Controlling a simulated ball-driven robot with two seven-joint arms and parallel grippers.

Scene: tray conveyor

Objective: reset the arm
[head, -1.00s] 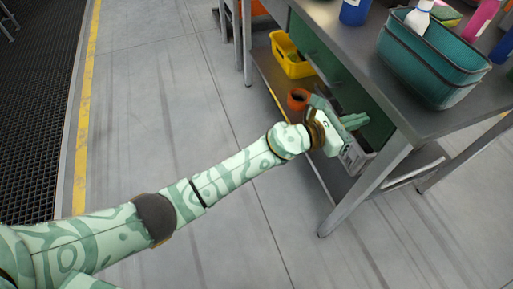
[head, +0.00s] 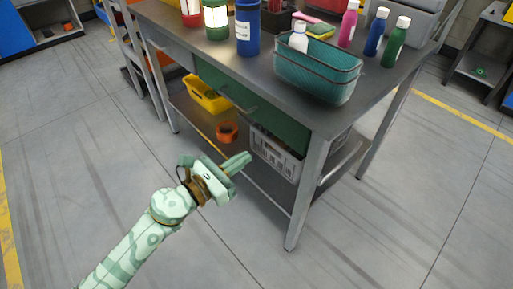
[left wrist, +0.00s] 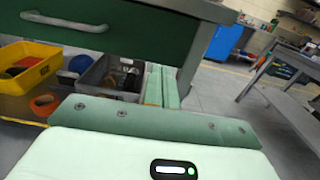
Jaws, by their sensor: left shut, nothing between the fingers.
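My left arm comes in from the lower left in the head view. My left gripper (head: 238,162) is shut and empty, with its green fingers together. It is in the open air in front of the metal workbench (head: 318,150), apart from it. In the left wrist view the shut fingers (left wrist: 161,86) point toward the bench, with the green drawer front (left wrist: 70,25) to their left. My right gripper is in neither view.
The bench top holds a teal basket (head: 318,82) and several bottles. The lower shelf holds a yellow bin (head: 207,97), an orange roll (head: 227,131) and a grey crate (head: 275,155). A bench leg (head: 306,195) stands right of my gripper. The floor in front is clear.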

